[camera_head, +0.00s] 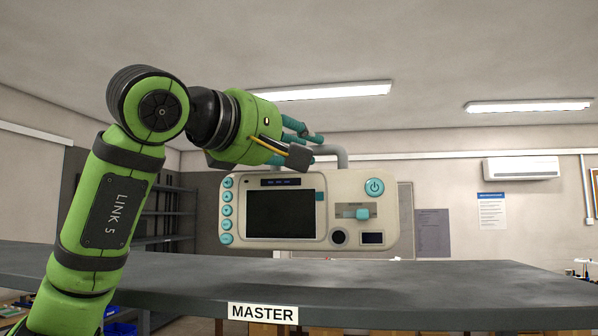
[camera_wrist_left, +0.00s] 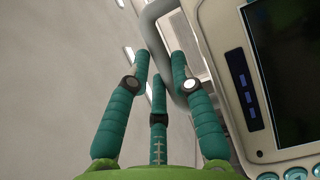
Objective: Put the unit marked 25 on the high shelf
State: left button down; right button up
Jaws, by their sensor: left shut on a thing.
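The unit is a cream monitor (camera_head: 345,190) with a dark screen, teal buttons and a grey top handle (camera_head: 337,151). It looks upright, above the dark grey shelf (camera_head: 440,290) with the MASTER label; I cannot tell whether it touches the shelf. No number 25 is readable on it. My left gripper (camera_head: 303,143) is at the top of the monitor, shut on its handle. In the left wrist view the teal fingers (camera_wrist_left: 160,62) are around the grey handle (camera_wrist_left: 153,32), with the monitor's face (camera_wrist_left: 240,85) at the right. My right gripper is not in view.
The shelf top is bare to the right of the monitor. Dark metal racks (camera_head: 165,215) stand by the back wall at left. A blue bin (camera_head: 121,328) shows below the shelf. A wall air conditioner (camera_head: 521,168) and posters are far behind.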

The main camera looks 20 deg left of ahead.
aim_at(287, 172)
pick_arm(q)
jog(key=shift+s, duration=0.15)
notch_tip(287, 172, down, 3)
jog(key=shift+r, duration=0.1)
jog(key=shift+f, duration=0.5)
jog(key=shift+d+f, duration=0.1)
jog(key=c, duration=1.1)
grip_release()
jog(key=shift+f, duration=0.2)
jog(key=b+v, duration=0.3)
jog(key=v, duration=0.9)
jog(key=shift+r+b, duration=0.15)
jog(key=shift+b, duration=0.25)
